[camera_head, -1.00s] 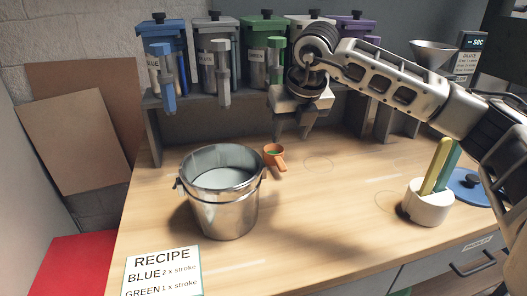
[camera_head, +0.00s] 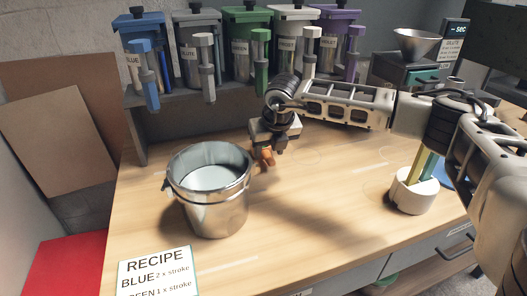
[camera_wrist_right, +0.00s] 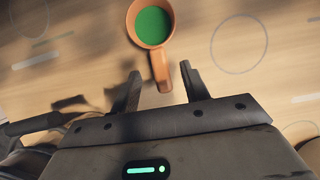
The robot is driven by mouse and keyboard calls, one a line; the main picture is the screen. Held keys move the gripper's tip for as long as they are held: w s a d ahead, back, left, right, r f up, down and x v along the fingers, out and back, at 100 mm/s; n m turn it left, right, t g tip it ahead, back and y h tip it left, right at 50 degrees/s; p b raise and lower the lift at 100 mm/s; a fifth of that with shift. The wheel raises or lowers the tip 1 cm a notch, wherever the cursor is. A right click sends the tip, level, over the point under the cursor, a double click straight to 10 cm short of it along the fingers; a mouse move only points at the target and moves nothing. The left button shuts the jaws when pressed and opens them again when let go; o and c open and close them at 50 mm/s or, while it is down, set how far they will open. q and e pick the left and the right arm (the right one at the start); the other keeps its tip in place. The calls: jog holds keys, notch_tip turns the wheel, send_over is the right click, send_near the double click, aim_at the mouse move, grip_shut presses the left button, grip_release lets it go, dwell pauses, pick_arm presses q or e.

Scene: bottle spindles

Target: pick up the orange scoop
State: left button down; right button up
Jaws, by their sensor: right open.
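The orange scoop (camera_wrist_right: 151,24) shows in the right wrist view with green contents in its bowl. Its handle (camera_wrist_right: 160,72) points toward my right gripper (camera_wrist_right: 160,88). The gripper is open, and the handle's end lies at the gap between its two fingers, touching neither as far as I can see. In the head view the right gripper (camera_head: 268,150) is low over the table, just right of the steel bucket. Only a small orange part of the scoop (camera_head: 265,156) shows there; the gripper hides the rest. My left gripper is not in view.
The steel bucket (camera_head: 213,210) with pale contents stands left of the scoop. Several coloured dispensers sit on a shelf (camera_head: 225,99) behind. A white holder (camera_head: 413,195) with yellow and teal sticks stands at right. A recipe card (camera_head: 155,275) lies in front. The middle table is clear.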

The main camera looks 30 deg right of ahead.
aim_at(268, 155)
jog(key=x, duration=0.3)
jog(key=shift+w+f, duration=0.1)
jog(key=shift+f, duration=0.05)
jog(key=shift+d, duration=0.1)
grip_shut()
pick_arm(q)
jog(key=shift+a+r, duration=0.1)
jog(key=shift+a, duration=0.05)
